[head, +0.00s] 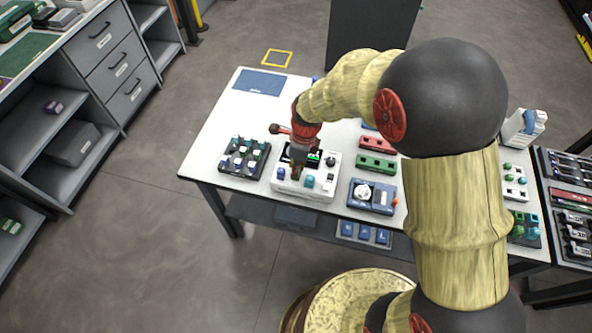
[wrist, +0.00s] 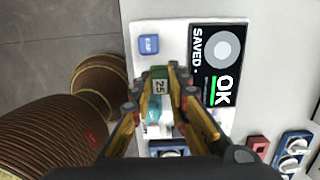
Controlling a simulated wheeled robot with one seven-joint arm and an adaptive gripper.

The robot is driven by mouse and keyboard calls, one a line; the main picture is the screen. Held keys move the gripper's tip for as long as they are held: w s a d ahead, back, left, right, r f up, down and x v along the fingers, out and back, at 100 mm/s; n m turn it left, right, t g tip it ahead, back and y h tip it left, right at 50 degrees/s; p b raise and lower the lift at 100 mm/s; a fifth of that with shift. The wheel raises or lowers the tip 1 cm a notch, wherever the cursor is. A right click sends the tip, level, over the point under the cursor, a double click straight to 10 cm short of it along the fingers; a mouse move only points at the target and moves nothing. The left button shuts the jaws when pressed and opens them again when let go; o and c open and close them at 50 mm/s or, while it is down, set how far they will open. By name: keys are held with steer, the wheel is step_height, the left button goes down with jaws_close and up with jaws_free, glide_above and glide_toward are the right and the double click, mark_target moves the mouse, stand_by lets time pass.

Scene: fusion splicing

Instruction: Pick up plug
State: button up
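My gripper (wrist: 160,82) points down over a white device (head: 302,190) with a dark screen (wrist: 217,65). The screen reads "SAVED." and "OK". Between my fingertips, in the wrist view, is a small green block marked "25" (wrist: 160,86). A teal piece (wrist: 153,112) lies just beside it, partly covered by the fingers. I cannot tell which of these is the plug, or whether the fingers touch the block. In the head view my gripper (head: 297,172) is low over the device, between a blue-purple button (head: 281,174) and a teal piece (head: 309,182).
A dark tray with several small coloured parts (head: 243,158) stands left of the device. A blue unit with a white dial (head: 371,196) stands right. Red (head: 378,144) and green (head: 376,164) blocks lie behind it. The table's back left is clear around a blue mat (head: 259,82).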

jaws_close()
steer(key=shift+r, duration=0.45)
steer(key=r, duration=0.1)
steer(key=r+p, duration=0.1)
steer(key=r, duration=0.1)
steer(key=shift+s+d+r, duration=0.1)
steer(key=shift+s+d, duration=0.1)
steer(key=s+d+r+p, duration=0.3)
steer(key=s+d+r, duration=0.5)
steer(key=s+r, duration=0.1)
steer(key=shift+s+p, duration=0.35)
steer(key=shift+s, duration=0.5)
steer(key=shift+d, duration=0.1)
